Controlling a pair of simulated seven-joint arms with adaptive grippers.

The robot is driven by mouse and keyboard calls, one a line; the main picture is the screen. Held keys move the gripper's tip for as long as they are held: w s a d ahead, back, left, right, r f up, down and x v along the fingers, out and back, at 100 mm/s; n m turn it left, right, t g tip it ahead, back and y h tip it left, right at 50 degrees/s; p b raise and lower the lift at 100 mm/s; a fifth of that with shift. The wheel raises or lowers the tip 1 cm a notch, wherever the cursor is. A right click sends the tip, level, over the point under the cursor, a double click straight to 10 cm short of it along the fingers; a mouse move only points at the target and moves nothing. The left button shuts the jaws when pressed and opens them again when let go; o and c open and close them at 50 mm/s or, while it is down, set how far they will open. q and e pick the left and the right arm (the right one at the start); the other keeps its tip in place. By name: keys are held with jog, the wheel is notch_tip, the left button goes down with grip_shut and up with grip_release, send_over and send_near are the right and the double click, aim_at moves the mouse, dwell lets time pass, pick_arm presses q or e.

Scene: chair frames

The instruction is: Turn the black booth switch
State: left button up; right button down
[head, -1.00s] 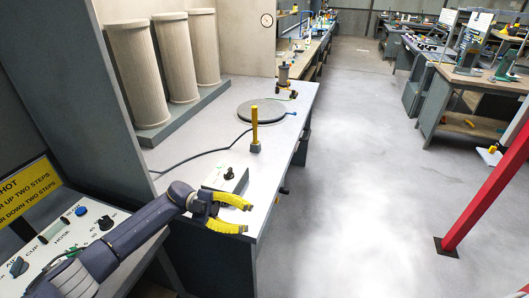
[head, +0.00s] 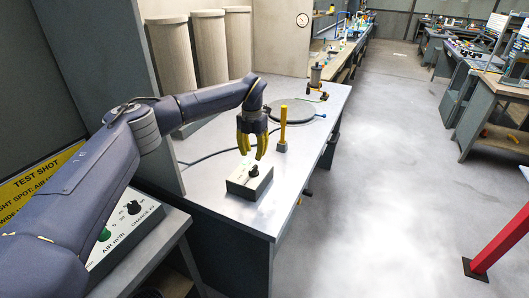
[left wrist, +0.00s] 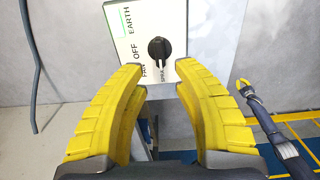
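The black booth switch (head: 254,171) is a round knob with a pointer on top of a small pale box (head: 240,182) near the bench's front edge. The left wrist view shows the black knob (left wrist: 159,48) on a white plate marked EARTH, OFF and FAN. My left gripper (head: 252,154) points down just above the knob, its yellow fingers apart and empty. In the left wrist view the open fingers (left wrist: 158,68) stand either side of the knob, with no contact visible. My right gripper (left wrist: 243,88) shows small at the right of that view; its opening is unclear.
A yellow upright post (head: 283,124) stands just behind the box. A round grey turntable (head: 292,111) and a dark cable lie farther back. A control panel (head: 125,225) with knobs is at left, partly behind my arm.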

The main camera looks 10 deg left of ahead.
aim_at(254, 167)
pick_arm(q)
jog(key=shift+o, duration=0.3)
jog(key=shift+f, duration=3.85)
grip_shut()
